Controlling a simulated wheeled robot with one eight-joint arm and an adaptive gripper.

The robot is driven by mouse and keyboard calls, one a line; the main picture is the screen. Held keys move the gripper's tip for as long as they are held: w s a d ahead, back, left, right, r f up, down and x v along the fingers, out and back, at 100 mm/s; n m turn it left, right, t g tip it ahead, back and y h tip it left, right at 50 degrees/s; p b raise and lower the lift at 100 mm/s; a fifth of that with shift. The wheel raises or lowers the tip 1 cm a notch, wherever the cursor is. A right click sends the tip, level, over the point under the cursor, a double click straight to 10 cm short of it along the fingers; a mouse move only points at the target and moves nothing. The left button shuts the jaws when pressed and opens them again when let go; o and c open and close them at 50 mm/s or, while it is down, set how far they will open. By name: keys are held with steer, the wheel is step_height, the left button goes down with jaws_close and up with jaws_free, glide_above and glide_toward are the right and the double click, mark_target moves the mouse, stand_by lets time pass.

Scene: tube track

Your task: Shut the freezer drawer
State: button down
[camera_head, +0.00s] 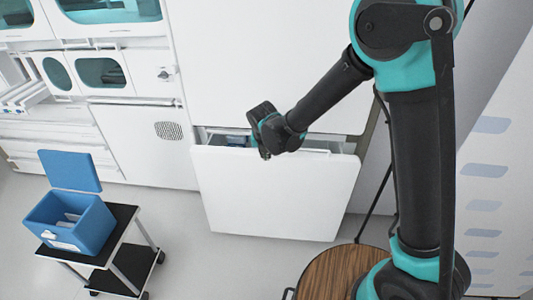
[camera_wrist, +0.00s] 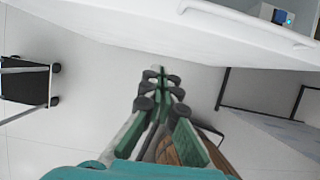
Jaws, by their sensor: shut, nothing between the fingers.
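The freezer drawer (camera_head: 275,195) has a broad white front and stands pulled out from the white cabinet. A dark gap and part of its inside show above its top edge. In the wrist view the drawer front (camera_wrist: 150,15) fills the top, with a light handle-like bar on it.
A blue open box (camera_head: 70,222) stands on a black-shelved cart (camera_head: 128,215) at the left. A round wooden top (camera_head: 330,272) is near the bottom, close to my arm. Pale floor is free between the cart and the drawer.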

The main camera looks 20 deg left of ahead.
steer(key=w+a+f, duration=0.1)
steer(key=w+f, duration=0.5)
steer(key=f, duration=0.1)
steer(key=shift+w+a+f, duration=0.15)
steer(key=shift+w+a, duration=0.2)
